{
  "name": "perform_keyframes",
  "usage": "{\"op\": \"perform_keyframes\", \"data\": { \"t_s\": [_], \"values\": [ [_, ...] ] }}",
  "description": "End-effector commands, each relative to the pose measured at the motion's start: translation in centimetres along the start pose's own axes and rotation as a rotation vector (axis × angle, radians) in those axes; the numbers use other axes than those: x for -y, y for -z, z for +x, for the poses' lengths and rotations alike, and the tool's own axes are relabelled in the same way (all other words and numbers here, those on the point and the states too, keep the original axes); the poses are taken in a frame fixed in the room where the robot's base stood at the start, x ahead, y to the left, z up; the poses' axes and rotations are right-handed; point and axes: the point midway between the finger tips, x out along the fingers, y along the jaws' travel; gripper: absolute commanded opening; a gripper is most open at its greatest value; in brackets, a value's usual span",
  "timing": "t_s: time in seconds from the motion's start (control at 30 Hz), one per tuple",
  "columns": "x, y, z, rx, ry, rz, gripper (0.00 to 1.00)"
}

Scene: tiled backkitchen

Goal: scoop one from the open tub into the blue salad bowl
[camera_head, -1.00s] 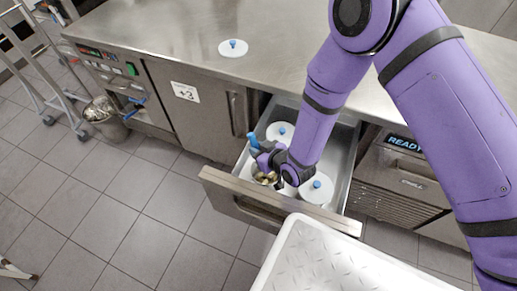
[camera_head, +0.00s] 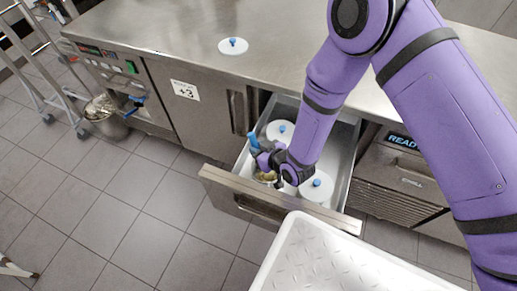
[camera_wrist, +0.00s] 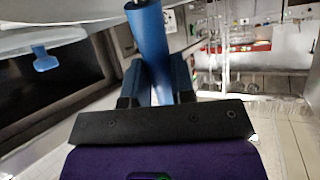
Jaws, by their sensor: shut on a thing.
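The open tub (camera_head: 263,179) is in the pulled-out drawer, near its front left corner, with yellowish contents partly in view. My gripper (camera_head: 266,160) is over this tub and covers part of it. In the wrist view my gripper (camera_wrist: 156,84) is shut on a blue handle (camera_wrist: 149,38), which stands up between the two fingers. The top of the blue handle (camera_head: 253,138) also shows in the head view. The handle's lower end is hidden, so I cannot tell what it carries. I see no blue salad bowl in these frames.
Two tubs with white, blue-knobbed lids share the drawer, one behind (camera_head: 280,131) and one to the right (camera_head: 317,188). A loose white lid (camera_head: 233,47) lies on the steel counter (camera_head: 165,30). A white textured surface (camera_head: 335,258) is close in front of the drawer (camera_head: 250,202).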

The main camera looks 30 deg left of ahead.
Motion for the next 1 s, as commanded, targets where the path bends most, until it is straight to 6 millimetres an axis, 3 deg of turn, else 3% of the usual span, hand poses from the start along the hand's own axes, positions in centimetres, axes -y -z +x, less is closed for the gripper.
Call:
{"op": "perform_keyframes", "data": {
  "t_s": [0.37,1.0],
  "values": [
    [0.0,0.1,-0.1,0.001,0.0,0.0,0.0],
    [0.2,4.8,-2.6,0.0,0.0,0.0,0.0]
  ]
}}
